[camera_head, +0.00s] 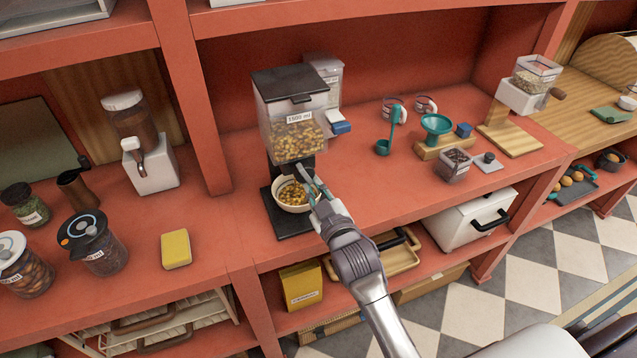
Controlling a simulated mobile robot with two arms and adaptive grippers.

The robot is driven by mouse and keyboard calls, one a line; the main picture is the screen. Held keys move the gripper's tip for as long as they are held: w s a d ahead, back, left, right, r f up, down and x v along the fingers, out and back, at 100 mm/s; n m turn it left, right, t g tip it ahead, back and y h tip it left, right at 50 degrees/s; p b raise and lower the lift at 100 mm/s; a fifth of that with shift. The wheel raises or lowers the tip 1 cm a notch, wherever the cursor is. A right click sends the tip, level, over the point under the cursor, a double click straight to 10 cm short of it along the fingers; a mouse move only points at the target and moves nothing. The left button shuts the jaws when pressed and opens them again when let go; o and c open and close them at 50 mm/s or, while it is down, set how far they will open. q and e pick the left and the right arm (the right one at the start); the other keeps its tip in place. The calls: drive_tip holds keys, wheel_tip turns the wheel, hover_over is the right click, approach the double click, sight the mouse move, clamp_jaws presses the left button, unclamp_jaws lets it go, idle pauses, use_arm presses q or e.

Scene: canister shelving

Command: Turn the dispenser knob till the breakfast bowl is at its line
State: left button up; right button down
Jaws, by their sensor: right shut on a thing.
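The dispenser (297,115) stands on the red shelf, with a dark lid, a clear hopper labelled 1500 ml and a dark base. Its hopper holds mixed brownish-yellow cereal. The white breakfast bowl (283,206) sits on the base under the outlet, with cereal in it. The bowl's line cannot be made out at this size. My right gripper (312,182) is at the front of the outlet, just above the bowl's right rim, shut on the dispenser knob, which its fingers mostly hide. My left gripper is not in view.
A second clear dispenser (324,78) stands close behind. A yellow sponge (176,249) and lidded jars (92,243) are to the left. A teal ladle (383,147), a teal funnel (436,126) and a small canister (454,165) are to the right. Shelf between sponge and dispenser is clear.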

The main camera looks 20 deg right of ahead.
drive_tip(key=shift+w+a+r+m, duration=0.1)
drive_tip(key=shift+a+r+m, duration=0.25)
drive_tip(key=shift+m, duration=0.3)
drive_tip(key=shift+a+r+m, duration=0.15)
drive_tip(key=shift+r+m, duration=0.25)
drive_tip(key=shift+m, duration=0.25)
drive_tip(key=shift+p, duration=0.3)
drive_tip(key=c, duration=0.8)
unclamp_jaws()
drive_tip(key=shift+a+f, duration=0.1)
drive_tip(key=shift+f, duration=0.05)
drive_tip(key=shift+o, duration=0.2)
drive_tip(key=shift+f, duration=0.1)
drive_tip(key=s, duration=1.2)
drive_tip(key=shift+d, duration=0.2)
